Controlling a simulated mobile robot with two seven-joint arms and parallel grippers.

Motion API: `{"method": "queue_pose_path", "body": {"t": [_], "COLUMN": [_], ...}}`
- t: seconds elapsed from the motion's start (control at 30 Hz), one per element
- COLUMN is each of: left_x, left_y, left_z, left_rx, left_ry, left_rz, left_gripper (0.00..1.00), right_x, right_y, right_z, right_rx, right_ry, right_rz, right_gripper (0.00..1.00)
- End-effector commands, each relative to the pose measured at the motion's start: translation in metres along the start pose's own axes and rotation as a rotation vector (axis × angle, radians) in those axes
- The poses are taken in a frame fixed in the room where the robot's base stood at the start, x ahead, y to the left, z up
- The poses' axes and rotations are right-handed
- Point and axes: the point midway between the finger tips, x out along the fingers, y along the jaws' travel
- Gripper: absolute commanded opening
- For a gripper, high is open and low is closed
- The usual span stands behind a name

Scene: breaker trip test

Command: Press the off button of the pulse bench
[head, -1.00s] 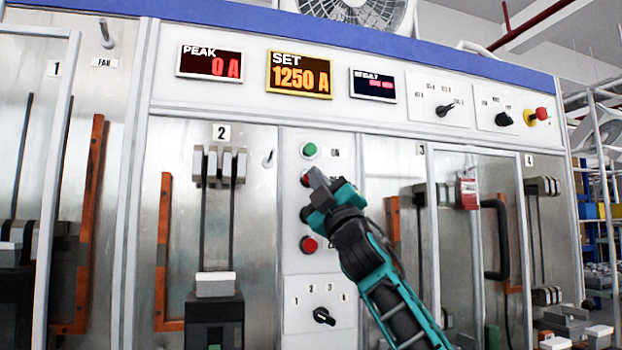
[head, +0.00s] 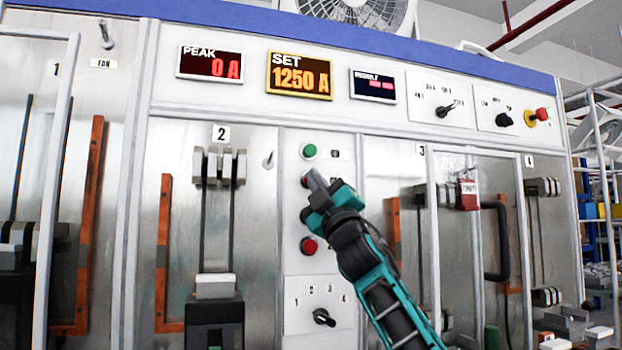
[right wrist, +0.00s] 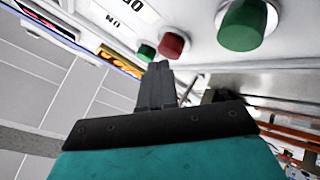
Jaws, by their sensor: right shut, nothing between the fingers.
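The pulse bench has a white button strip (head: 340,262) in its middle. A green button (head: 309,150) is at the top. A red button (head: 304,181) sits just below it, partly hidden by my right gripper (head: 316,176). In the right wrist view the red button (right wrist: 171,46) is just beyond the fingertips (right wrist: 160,68), with the small green button (right wrist: 147,52) to its left and a large green button (right wrist: 243,25) nearer. My right gripper is shut and empty. Whether its tips touch the red button cannot be told. My left gripper is not in view.
A lower red button (head: 309,245) and a rotary selector (head: 324,317) are below the gripper. Displays read PEAK 0 A (head: 211,64) and SET 1250 A (head: 299,76). A red-and-yellow knob (head: 538,115) is at upper right. Framed doors with a black handle (head: 496,240) stand to the right.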

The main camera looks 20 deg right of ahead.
Motion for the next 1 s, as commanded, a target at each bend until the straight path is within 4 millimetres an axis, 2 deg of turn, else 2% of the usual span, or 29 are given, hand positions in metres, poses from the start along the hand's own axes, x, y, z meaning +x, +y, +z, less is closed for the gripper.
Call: {"method": "queue_pose_path", "body": {"t": [1.0], "left_x": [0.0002], "left_y": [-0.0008], "left_z": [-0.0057], "left_rx": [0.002], "left_ry": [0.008], "left_rz": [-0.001], "left_gripper": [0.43], "right_x": [0.0064], "right_y": [-0.0034], "right_z": [0.0048], "right_rx": [-0.001], "right_ry": [-0.001], "right_rz": [0.002], "right_gripper": [0.0]}}
